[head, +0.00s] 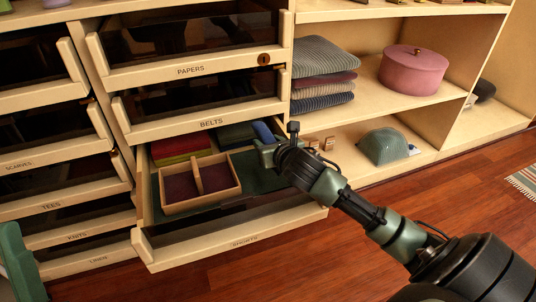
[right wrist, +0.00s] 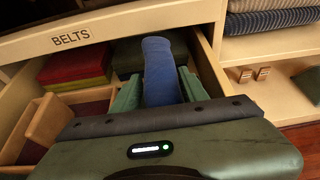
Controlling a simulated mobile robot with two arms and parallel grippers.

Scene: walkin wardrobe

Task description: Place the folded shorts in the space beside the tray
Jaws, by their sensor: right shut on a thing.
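The open drawer (head: 152,250) holds a two-part wooden tray (head: 238,187) with a dark purple lining at its front left. The tray also shows in the right wrist view (right wrist: 42,122). My right gripper (head: 267,146) is over the right part of the drawer. It is shut on a rolled or folded blue cloth, which I take as the shorts (right wrist: 160,68), standing up between its green fingers. The blue cloth also shows in the head view (head: 262,131). Bare green drawer lining (head: 258,178) lies right of the tray.
Red and green folded clothes (head: 180,148) lie behind the tray, with a dark folded cloth (head: 235,135) to their right. The belts drawer (head: 205,112) is shut above. Shelves at right hold folded knitwear (head: 322,60), a pink round box (head: 412,72) and a green cap (head: 384,147).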

